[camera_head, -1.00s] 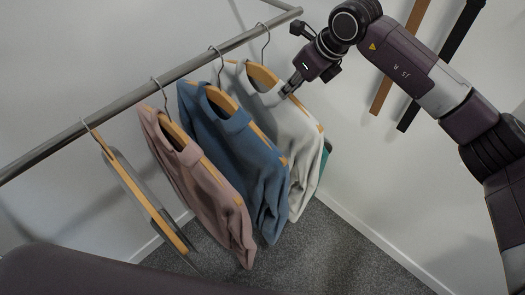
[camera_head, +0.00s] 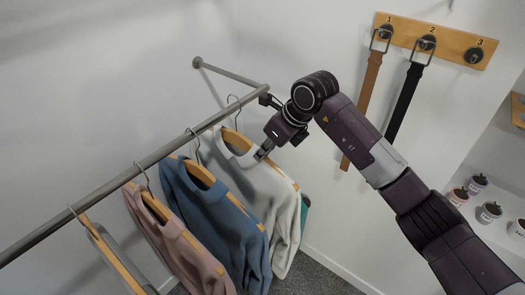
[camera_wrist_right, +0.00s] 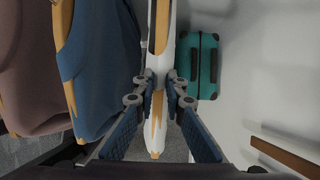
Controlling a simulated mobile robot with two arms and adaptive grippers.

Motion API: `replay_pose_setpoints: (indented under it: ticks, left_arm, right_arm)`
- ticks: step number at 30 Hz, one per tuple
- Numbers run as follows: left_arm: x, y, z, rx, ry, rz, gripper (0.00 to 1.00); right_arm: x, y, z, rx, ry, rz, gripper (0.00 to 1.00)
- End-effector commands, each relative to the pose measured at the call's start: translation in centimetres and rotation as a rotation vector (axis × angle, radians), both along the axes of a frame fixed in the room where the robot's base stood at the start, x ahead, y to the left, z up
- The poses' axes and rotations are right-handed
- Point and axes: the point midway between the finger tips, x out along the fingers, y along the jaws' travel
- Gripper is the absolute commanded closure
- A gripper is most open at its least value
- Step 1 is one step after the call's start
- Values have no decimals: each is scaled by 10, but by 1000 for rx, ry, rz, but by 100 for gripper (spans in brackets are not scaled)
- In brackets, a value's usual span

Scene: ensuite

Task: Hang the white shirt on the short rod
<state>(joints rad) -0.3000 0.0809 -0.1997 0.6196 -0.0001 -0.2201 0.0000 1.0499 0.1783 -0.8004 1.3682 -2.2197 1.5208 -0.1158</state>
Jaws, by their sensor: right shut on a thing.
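The white shirt (camera_head: 268,197) hangs on a wooden hanger at the corner end of the long rod (camera_head: 100,190). Its metal hook (camera_head: 233,104) loops over that rod. The short rod (camera_head: 228,74) runs from the back wall to the long rod's far end and looks bare. My right gripper (camera_head: 263,152) is at the shirt's right shoulder. In the right wrist view its fingers (camera_wrist_right: 158,90) are shut on the white shirt's wooden hanger (camera_wrist_right: 158,105), with white cloth (camera_wrist_right: 154,140) around it. My left gripper is not in view.
A blue shirt (camera_head: 215,215) hangs close beside the white one, then a pink shirt (camera_head: 165,235) and another hanger (camera_head: 115,262). A teal suitcase (camera_wrist_right: 200,65) stands behind. Belts (camera_head: 405,105) hang from a hook board (camera_head: 400,32); potted plants (camera_head: 489,212) sit on the right.

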Motion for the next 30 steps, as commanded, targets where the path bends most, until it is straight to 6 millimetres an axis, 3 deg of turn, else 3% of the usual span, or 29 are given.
replay_pose_setpoints:
  ticks: [1,15,30]
  left_arm:
    - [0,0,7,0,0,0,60]
    - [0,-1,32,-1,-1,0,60]
    - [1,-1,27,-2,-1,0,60]
  right_arm:
    - [0,-1,10,3,-4,0,100]
    - [-20,-27,26,4,-3,0,100]
    - [-42,-59,23,3,-5,-2,100]
